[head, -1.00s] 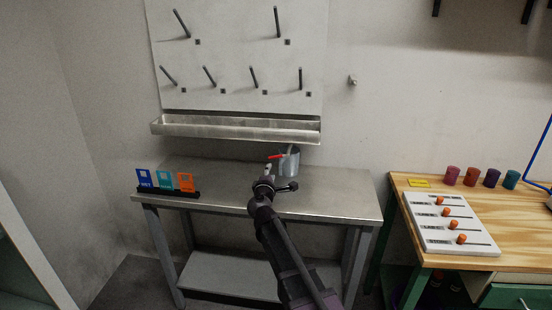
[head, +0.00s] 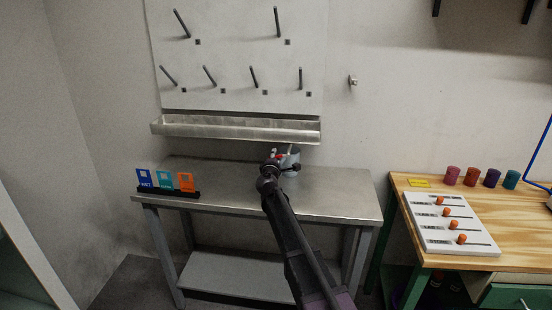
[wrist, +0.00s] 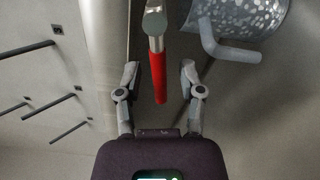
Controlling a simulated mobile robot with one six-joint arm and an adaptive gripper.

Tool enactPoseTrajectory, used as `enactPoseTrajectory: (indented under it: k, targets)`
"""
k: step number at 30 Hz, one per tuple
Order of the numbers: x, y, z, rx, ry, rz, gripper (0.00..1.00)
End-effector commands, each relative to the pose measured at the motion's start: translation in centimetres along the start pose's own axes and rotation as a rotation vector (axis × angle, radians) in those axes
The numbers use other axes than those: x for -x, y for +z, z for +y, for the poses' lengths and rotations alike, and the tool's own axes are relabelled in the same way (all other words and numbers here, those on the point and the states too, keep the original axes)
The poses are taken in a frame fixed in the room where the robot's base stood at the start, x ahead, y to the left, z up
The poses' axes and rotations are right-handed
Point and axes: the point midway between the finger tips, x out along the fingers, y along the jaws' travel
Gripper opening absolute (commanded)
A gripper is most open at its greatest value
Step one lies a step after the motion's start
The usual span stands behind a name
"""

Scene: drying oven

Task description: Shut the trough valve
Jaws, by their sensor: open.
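The valve's red handle (wrist: 158,78) lies between my gripper's two open fingers in the wrist view, with a gap on either side. Its metal end (wrist: 154,22) is beside the trough (wrist: 102,40). In the head view the metal trough (head: 235,129) runs along the bottom of the wall panel. Only a bit of the red handle (head: 279,156) shows there, behind my gripper (head: 277,164). A grey bucket (head: 294,166) is partly hidden behind the gripper; it also shows in the wrist view (wrist: 240,14).
The metal bench (head: 335,195) stands below the trough, mostly clear. A black rack (head: 170,193) with blue, teal and orange cards is at its left. Several pegs (head: 277,22) stick out of the wall panel. A wooden table (head: 480,205) with a slider board is at the right.

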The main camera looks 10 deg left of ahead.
Motion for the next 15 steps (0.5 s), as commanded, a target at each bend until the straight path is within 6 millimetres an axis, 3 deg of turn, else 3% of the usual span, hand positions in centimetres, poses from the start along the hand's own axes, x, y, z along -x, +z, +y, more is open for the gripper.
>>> enactPoseTrajectory:
  k: [8,13,15]
  targets:
    - [-0.07,0.04,-0.01,0.000,0.000,0.000,0.50]
    - [-0.07,0.05,-0.01,0.000,0.000,0.000,0.05]
    - [-0.07,0.05,-0.01,0.000,0.000,0.000,0.00]
